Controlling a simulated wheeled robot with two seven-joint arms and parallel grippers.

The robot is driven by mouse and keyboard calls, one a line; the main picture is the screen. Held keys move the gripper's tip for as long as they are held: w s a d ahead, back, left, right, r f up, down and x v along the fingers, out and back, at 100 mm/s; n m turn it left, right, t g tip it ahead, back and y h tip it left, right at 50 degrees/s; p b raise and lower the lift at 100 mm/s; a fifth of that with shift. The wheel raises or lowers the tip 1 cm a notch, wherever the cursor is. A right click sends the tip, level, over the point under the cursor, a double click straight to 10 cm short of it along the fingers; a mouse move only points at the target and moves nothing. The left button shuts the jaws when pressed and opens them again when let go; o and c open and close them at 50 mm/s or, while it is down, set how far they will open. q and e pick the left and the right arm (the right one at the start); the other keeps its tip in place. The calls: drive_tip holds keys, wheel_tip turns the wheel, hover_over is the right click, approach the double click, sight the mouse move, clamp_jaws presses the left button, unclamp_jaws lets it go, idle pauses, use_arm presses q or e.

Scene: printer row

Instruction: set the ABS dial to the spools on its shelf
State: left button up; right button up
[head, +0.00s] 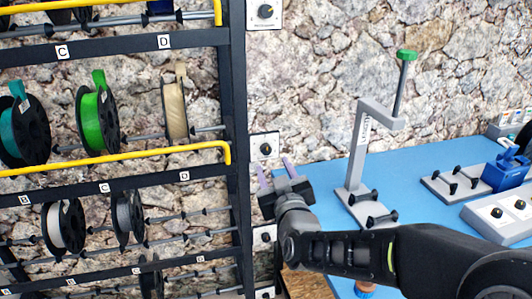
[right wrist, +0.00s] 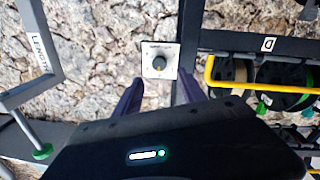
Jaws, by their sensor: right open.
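Small dial plates with black knobs are fixed in a column beside the rack: a top dial (head: 265,12), a second dial (head: 266,149), a third dial (head: 266,237) and one cut off at the bottom. Their labels are too small to read, so I cannot tell which is ABS. My right gripper (head: 274,168) is open and empty, its fingers just below the second dial. In the right wrist view a dial (right wrist: 159,63) lies ahead between the fingertips (right wrist: 161,92), apart from them. The middle shelf holds a teal spool (head: 24,130), a green spool (head: 98,118) and a beige spool (head: 175,110).
A lower shelf holds a white spool (head: 62,228) and a grey spool (head: 128,216). The rack's dark post (head: 238,120) stands close left of the dials. A grey stand (head: 357,150) with a green knob stands on the blue table (head: 420,165) to the right.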

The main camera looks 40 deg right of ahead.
sight(266, 151)
drive_tip(key=p+x, duration=0.4)
drive_tip(key=x, duration=0.2)
drive_tip(key=shift+w, duration=0.25)
drive_tip(key=shift+w+d, duration=0.35)
drive_tip(key=shift+w, duration=0.2)
drive_tip(key=shift+c, duration=0.6)
clamp_jaws()
